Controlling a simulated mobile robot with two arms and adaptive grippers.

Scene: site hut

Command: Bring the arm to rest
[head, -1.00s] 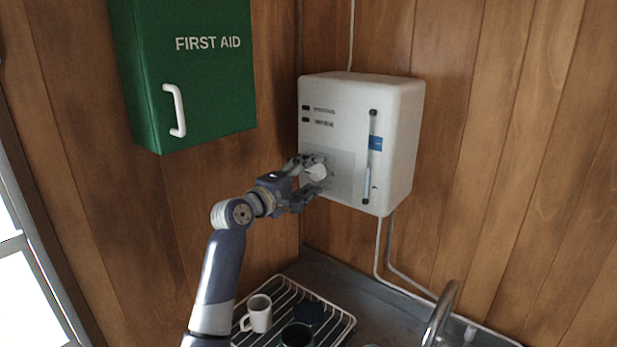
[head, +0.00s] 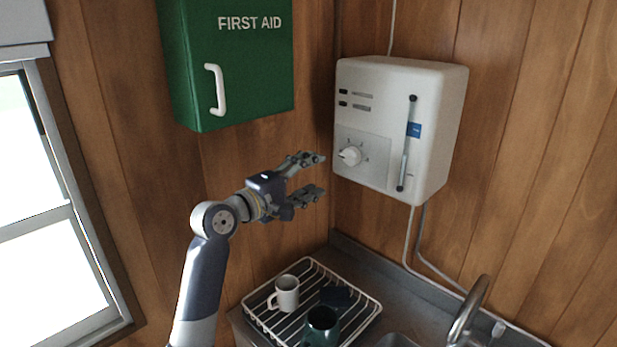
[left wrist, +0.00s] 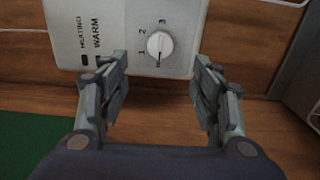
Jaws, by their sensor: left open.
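My left gripper (head: 318,174) is open and empty in the middle of the head view. It is to the left of the white water heater (head: 437,135) on the wall, apart from its dial (head: 350,156). In the left wrist view the gripper's two fingers (left wrist: 160,92) stand wide apart with nothing between them. The white round dial (left wrist: 160,45) shows beyond the fingertips, with numbers around it. My right gripper is in neither view.
A green first aid box (head: 240,70) hangs on the wood wall above my left arm. Below are a dish rack (head: 372,312) with a white mug (head: 287,293) and a dark green mug (head: 321,328), and a tap (head: 468,312). A window (head: 50,230) is at the left.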

